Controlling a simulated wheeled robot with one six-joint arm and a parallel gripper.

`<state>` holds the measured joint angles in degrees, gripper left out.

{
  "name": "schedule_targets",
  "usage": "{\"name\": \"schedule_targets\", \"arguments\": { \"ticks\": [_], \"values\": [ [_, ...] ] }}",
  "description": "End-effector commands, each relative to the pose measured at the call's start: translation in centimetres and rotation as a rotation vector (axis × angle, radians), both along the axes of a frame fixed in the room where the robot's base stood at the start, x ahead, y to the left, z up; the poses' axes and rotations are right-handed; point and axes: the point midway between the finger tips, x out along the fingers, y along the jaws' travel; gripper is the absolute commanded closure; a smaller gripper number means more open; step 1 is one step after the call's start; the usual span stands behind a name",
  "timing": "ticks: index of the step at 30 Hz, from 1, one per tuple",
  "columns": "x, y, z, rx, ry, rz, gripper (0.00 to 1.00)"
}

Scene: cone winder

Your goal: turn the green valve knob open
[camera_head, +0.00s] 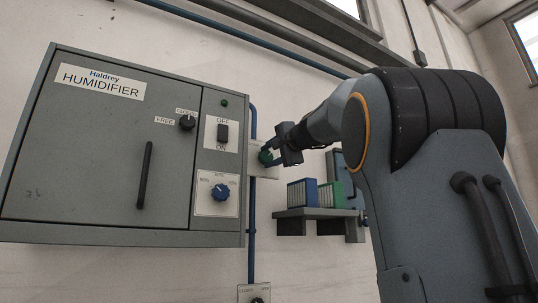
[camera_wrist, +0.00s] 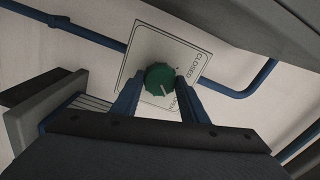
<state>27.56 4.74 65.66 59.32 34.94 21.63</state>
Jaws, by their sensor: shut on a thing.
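The green valve knob (camera_wrist: 160,79) sits on a white plate (camera_wrist: 142,46) on the wall, marked CLOSED and OPEN. Its white pointer line lies toward the OPEN side in the wrist view. My gripper (camera_wrist: 157,88) is shut on the knob, with one blue finger on each side of it. In the head view the knob (camera_head: 265,157) shows at the right of the humidifier cabinet, and my gripper (camera_head: 270,154) reaches it from the right. The arm hides part of the plate there.
The grey humidifier cabinet (camera_head: 110,150) stands left of the knob, with a blue dial (camera_head: 220,192) and a black handle (camera_head: 145,175). A blue pipe (camera_head: 252,215) runs down the wall. A shelf (camera_head: 318,213) with blue and green binders is below right.

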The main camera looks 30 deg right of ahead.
Motion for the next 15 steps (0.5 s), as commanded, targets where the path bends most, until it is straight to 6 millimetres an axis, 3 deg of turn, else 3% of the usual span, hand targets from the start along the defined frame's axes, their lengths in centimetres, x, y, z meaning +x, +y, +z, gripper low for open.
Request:
{"name": "schedule_targets", "arguments": {
  "ticks": [15],
  "values": [
    [-0.05, -0.06, 0.14, 0.041, -0.002, -0.002, 0.83]
  ]
}}
